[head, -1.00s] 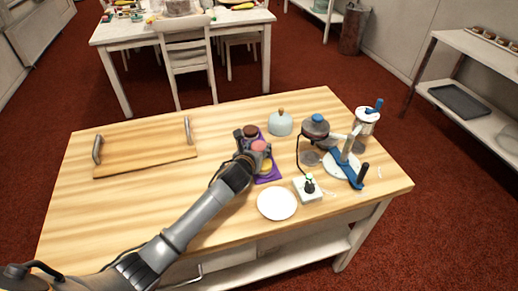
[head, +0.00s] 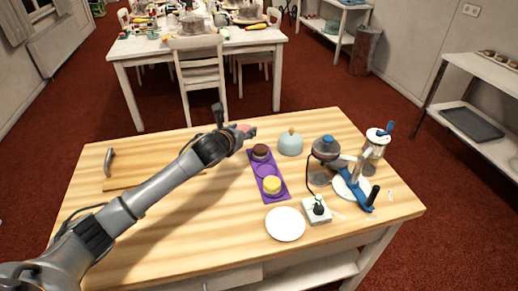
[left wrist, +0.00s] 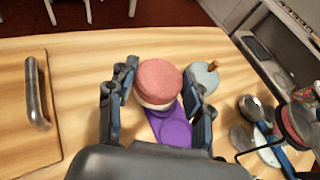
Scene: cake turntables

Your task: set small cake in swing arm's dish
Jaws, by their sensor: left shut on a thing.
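My left gripper (head: 232,122) is shut on a small pink cake (head: 246,129) and holds it up above the table. In the left wrist view the pink-topped cake (left wrist: 158,78) sits between the two fingers. A purple tray (head: 281,198) lies below and to the right, bearing a brown cake (head: 261,151) and a yellow cake (head: 272,184), with an empty round spot between them. The swing-arm stand, with its blue arm (head: 361,200), is at the right of the table. A clear dish (head: 319,180) lies under its dark domed part (head: 326,149); how they join is unclear. My right gripper is not in view.
A pale blue dome (head: 290,144) stands behind the tray. A white plate (head: 286,224) and a white block with a dark knob (head: 317,210) lie in front. The wooden table's left front (head: 200,235) is clear.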

